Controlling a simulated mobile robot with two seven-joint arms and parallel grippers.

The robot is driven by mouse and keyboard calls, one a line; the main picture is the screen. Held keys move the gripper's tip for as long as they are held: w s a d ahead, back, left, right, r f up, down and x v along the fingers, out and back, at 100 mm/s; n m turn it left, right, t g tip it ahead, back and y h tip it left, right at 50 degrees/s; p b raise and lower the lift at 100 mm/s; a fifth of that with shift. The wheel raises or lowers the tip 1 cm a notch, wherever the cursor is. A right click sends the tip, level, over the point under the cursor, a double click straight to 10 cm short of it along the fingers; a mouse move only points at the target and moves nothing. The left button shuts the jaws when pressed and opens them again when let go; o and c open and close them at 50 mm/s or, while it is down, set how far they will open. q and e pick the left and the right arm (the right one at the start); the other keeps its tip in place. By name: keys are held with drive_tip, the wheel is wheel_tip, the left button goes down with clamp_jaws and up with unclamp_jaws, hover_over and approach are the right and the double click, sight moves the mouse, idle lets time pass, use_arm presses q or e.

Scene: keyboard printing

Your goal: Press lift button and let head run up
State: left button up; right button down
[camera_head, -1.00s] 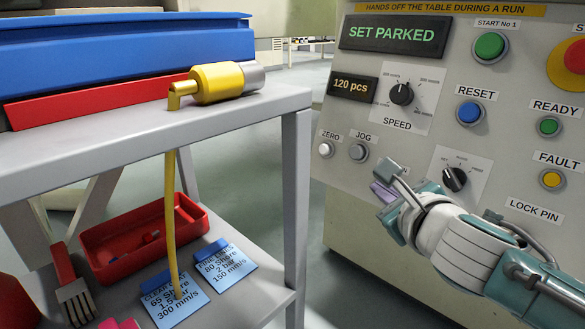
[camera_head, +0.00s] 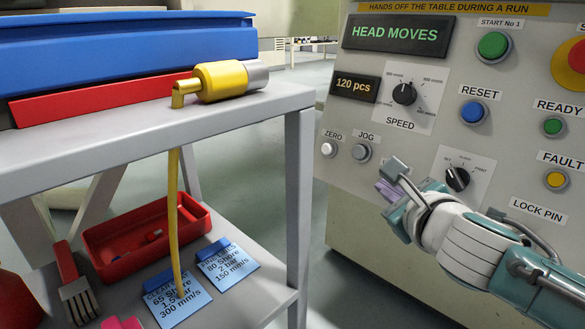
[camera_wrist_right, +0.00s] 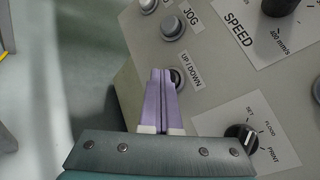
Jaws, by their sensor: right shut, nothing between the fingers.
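The control panel display (camera_head: 402,34) reads "HEAD MOVES". The UP / DOWN button (camera_wrist_right: 178,77) shows in the right wrist view, just under its label and partly hidden behind my fingertips. My right gripper (camera_head: 390,186) is shut and empty, its purple fingers together; in the right wrist view the fingertips (camera_wrist_right: 161,75) are at the left edge of the button. I cannot tell whether they touch it. In the head view the hand covers this button. My left gripper is not in view.
The panel also carries the JOG button (camera_head: 361,152), ZERO button (camera_head: 328,149), SPEED knob (camera_head: 404,93), mode knob (camera_head: 457,179) and RESET button (camera_head: 473,112). A grey cart (camera_head: 299,200) stands at left with a yellow tool (camera_head: 222,80) and a red tray (camera_head: 110,262).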

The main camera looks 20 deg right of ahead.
drive_tip(key=shift+a, duration=0.1)
drive_tip(key=shift+s+a+r+p, duration=0.35)
drive_tip(key=shift+a+p, duration=0.15)
drive_tip(key=shift+a, duration=0.1)
